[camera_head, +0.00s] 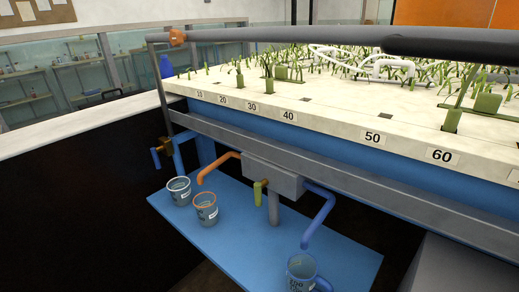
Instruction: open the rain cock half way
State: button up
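A brass cock (165,146) with a blue handle (156,158) sits at the left corner of the bed, low on a thin grey upright pipe. The handle hangs roughly downward; how far the cock is open cannot be told. A second, yellow-green lever (259,192) sits on the grey box below the bed, between an orange spout (216,164) and a blue spout (321,212). My gripper is not in view.
A blue shelf (240,240) below holds two small cups, one clear (179,190), one orange-rimmed (206,208), and a blue-handled jug (301,272). The numbered planted bed (330,112) fills the right. The overhead pipe crosses above it. The dark space left of the shelf looks clear.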

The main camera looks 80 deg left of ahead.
aim_at(154, 150)
jog(key=u, duration=2.85)
